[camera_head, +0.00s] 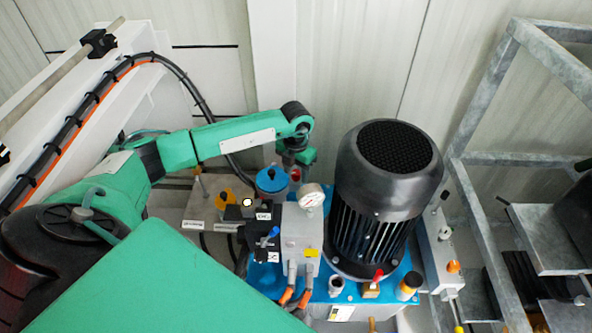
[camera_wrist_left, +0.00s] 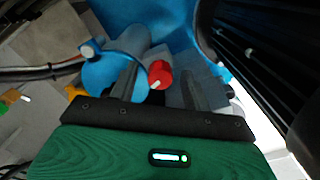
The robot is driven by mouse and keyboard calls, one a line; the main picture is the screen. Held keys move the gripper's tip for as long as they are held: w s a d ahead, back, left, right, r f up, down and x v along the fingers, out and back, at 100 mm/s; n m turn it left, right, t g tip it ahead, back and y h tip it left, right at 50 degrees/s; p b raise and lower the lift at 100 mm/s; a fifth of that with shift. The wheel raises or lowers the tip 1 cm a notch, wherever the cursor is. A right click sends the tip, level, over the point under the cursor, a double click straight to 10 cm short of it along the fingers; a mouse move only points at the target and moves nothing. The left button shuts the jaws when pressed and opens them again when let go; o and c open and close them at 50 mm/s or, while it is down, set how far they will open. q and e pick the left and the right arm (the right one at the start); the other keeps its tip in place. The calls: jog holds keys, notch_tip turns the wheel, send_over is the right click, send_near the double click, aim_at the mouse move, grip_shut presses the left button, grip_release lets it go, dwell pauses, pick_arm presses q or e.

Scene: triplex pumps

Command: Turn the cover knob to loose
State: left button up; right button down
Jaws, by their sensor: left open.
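A small red knob (camera_wrist_left: 160,75) with a pale pointer shows in the left wrist view, in the gap between the fingers of my left gripper (camera_wrist_left: 156,88). I cannot tell whether it is the cover knob, or whether a finger touches it. In the head view only a little of the red knob (camera_head: 296,174) shows under my left gripper (camera_head: 297,163), which reaches down behind the blue round cap (camera_head: 272,180). The gripper is open, its two fingers apart with nothing clamped. The blue cap (camera_wrist_left: 108,78) is beside the left finger in the wrist view. My right gripper is not in view.
A large black motor (camera_head: 385,190) stands close to the right of my left gripper. A pressure gauge (camera_head: 311,196) and a grey valve block (camera_head: 301,240) are in front. A blue base plate (camera_head: 268,278) lies below. A metal frame (camera_head: 490,225) stands at the right.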

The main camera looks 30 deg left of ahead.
aim_at(296, 172)
pick_arm(q)
notch_tip(296, 172, up, 14)
jog(key=shift+f+p, duration=0.15)
jog(key=shift+p, duration=0.3)
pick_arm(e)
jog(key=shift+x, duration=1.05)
